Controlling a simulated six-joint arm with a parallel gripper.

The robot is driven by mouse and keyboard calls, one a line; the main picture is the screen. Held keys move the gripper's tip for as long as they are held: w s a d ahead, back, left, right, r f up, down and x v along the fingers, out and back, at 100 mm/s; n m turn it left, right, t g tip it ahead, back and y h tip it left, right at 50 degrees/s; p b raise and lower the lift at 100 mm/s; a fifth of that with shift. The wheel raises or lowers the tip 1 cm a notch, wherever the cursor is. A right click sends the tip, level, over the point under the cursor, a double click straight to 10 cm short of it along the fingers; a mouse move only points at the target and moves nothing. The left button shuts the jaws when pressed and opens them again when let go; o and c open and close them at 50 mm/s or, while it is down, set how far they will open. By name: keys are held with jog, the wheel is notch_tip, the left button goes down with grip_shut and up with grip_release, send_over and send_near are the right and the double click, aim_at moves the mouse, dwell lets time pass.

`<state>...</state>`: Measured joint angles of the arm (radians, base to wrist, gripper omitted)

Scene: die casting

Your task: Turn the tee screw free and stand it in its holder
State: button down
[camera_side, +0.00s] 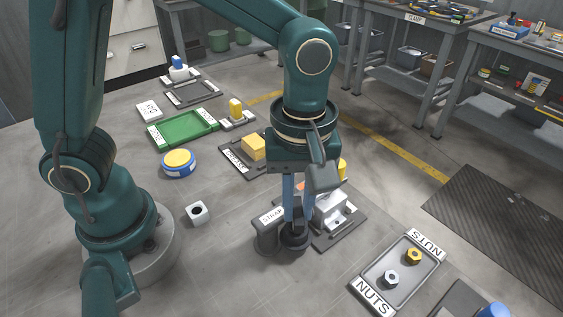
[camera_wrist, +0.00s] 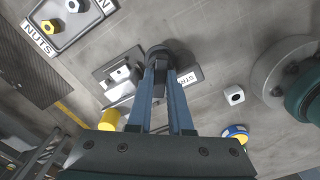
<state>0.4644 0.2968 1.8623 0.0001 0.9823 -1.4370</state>
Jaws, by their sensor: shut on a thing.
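My gripper (camera_side: 293,226) points down, its two blue fingers shut on a dark grey piece (camera_wrist: 160,78). The piece shows between the fingers in the wrist view; I cannot tell for sure that it is the tee screw. At the fingertips is a dark round part (camera_side: 294,241), joined or close to a dark stand with a white label (camera_side: 272,215). Whether the held piece is still seated in it is hidden. Behind the fingers, a light metal block (camera_side: 331,207) sits on a dark plate (camera_side: 345,236). I cannot pick out the screw's holder.
A grey nuts tray (camera_side: 380,279) with a yellow and a silver nut lies at right front. A white cube with a dark hole (camera_side: 197,212) and a blue-yellow round tin (camera_side: 178,162) stand left. A yellow block (camera_side: 253,147) and green tray (camera_side: 160,136) are farther back.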

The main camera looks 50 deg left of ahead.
aim_at(298, 210)
jog(key=shift+f, duration=0.5)
jog(key=c, duration=0.8)
grip_release()
jog(key=shift+o, duration=0.2)
jog(key=shift+r, duration=2.6)
